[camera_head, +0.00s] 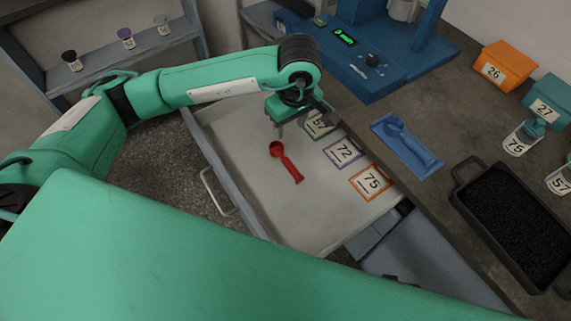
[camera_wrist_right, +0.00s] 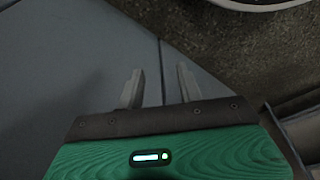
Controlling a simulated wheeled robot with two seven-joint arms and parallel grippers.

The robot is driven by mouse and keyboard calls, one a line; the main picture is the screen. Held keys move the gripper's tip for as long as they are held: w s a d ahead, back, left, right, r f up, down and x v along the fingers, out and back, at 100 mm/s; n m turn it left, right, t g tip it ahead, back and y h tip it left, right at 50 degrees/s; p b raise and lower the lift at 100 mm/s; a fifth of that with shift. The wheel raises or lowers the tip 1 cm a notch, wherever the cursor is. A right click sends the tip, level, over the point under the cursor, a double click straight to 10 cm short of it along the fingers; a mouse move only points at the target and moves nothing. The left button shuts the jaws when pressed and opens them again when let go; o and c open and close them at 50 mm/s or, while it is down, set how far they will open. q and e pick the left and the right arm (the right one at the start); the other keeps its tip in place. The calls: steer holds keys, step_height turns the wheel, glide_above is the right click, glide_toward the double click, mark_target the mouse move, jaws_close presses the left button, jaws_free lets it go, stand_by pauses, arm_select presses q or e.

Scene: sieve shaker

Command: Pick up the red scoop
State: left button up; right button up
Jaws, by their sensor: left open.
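The red scoop (camera_head: 288,164) lies in the open white drawer (camera_head: 236,150), its round bowl toward the back left and its handle pointing toward the front right. My left gripper (camera_head: 303,124) is open and empty over the drawer, a little beyond the scoop and apart from it. It partly covers a green-edged number card (camera_head: 319,128). My right gripper (camera_wrist_right: 160,82) shows only in the right wrist view; its two fingers are apart with nothing between them.
Cards marked 72 (camera_head: 343,152) and 75 (camera_head: 371,182) lie beside the scoop. On the counter are a blue tray with a blue scoop (camera_head: 407,145), a black tray of dark grains (camera_head: 515,220), orange and teal boxes, and a blue machine (camera_head: 375,60).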

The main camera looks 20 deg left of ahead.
arm_select(q)
step_height(320, 180, down, 3)
steer(key=b, duration=0.2)
glide_above(286, 160)
steer(key=f, duration=0.8)
steer(key=shift+d+f, duration=0.2)
step_height(286, 160, down, 5)
steer(key=shift+a+f, duration=0.1)
steer(key=shift+a, duration=0.05)
arm_select(e)
step_height(286, 160, up, 8)
steer(key=shift+a, duration=0.15)
steer(key=shift+r, duration=0.1)
arm_select(q)
jaws_close()
arm_select(e)
steer(key=shift+w+r, duration=0.1)
steer(key=shift+r, duration=0.05)
